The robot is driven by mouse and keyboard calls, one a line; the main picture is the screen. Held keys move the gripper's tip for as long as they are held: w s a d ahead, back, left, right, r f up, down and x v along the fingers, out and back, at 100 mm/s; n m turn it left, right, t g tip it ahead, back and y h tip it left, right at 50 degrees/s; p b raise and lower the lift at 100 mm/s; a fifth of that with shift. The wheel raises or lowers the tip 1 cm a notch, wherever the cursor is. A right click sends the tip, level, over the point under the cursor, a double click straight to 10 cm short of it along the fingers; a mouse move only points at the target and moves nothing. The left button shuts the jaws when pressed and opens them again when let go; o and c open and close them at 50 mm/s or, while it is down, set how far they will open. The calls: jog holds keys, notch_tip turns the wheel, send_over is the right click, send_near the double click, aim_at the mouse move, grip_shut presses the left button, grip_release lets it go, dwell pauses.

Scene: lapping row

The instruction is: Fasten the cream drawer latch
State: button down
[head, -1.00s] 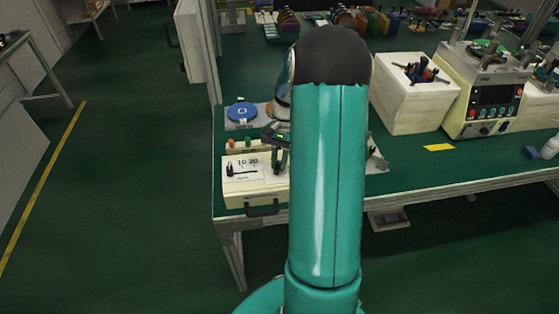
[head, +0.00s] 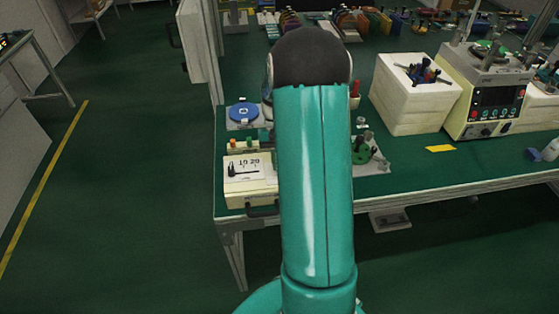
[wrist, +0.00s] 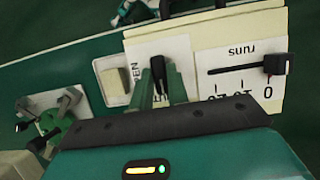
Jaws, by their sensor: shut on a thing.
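The cream drawer unit (head: 238,198) stands at the left front of the bench, with a black handle (head: 262,211) on its front. In the wrist view its cream top (wrist: 200,26) carries a white plate with upright OPEN lettering and more lettering partly hidden by my fingers. A black latch lever (wrist: 157,64) rises from this plate. My gripper (wrist: 159,76) has its teal fingers shut on the lever. In the head view my own arm hides the gripper and the latch.
A card with a 0-to-20 scale (wrist: 236,70) and a black pointer lies beside the latch. A pale block (wrist: 117,86) is on its other side. A green knobbed fixture (head: 362,152) and a blue disc (head: 243,112) stand nearby.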

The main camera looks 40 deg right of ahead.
jog(key=c, duration=1.4)
grip_release()
jog(key=shift+o, duration=0.2)
jog(key=v, duration=1.3)
jog(key=shift+w+r, duration=0.2)
jog(key=shift+r, duration=0.15)
jog(key=shift+d, duration=0.1)
